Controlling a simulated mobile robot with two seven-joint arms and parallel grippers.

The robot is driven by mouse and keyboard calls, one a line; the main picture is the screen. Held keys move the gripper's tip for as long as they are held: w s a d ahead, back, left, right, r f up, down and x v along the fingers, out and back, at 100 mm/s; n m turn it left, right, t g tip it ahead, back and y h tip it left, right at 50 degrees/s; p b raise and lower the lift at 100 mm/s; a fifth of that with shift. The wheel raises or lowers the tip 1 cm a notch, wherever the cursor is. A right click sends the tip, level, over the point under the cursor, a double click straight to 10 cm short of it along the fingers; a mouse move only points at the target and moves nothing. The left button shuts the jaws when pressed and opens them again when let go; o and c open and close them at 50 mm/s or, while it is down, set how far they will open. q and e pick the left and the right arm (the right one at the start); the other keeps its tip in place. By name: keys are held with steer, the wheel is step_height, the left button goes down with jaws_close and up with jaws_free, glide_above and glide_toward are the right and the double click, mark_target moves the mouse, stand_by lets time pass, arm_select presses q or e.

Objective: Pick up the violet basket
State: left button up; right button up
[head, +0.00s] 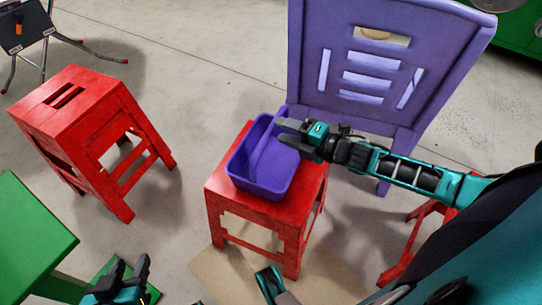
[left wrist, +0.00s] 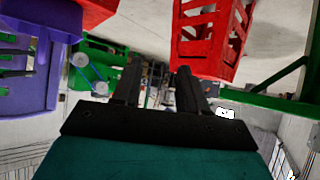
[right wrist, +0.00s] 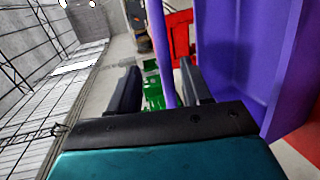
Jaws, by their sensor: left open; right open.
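The violet basket (head: 262,172) stands upright on a red stool (head: 257,222) in the middle of the head view. It looks empty, and a violet handle bar crosses its top. My right gripper (head: 284,131) reaches in from the right over the basket's far right side. In the right wrist view, the handle (right wrist: 160,50) runs between its two open fingers (right wrist: 158,88), with the basket wall (right wrist: 250,60) to the right. I cannot tell whether a finger touches the handle. My left gripper (head: 129,272) is open and empty at the bottom left, away from the basket.
A violet chair (head: 385,80) stands close behind the basket. Another red stool (head: 92,112) is at the left. A green stool or table (head: 35,235) is at the lower left near my left gripper. Bare floor (head: 200,60) lies between the left stool and the chair.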

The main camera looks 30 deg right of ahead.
mark_target(270, 127)
steer(key=x, duration=0.1)
steer(key=b+x, duration=0.1)
steer(key=x, duration=0.3)
steer(key=shift+s+a+f+b, duration=0.15)
steer(key=shift+s+f+b, duration=0.05)
steer(key=shift+f+b, duration=0.2)
steer(key=shift+r, duration=0.1)
jaws_close()
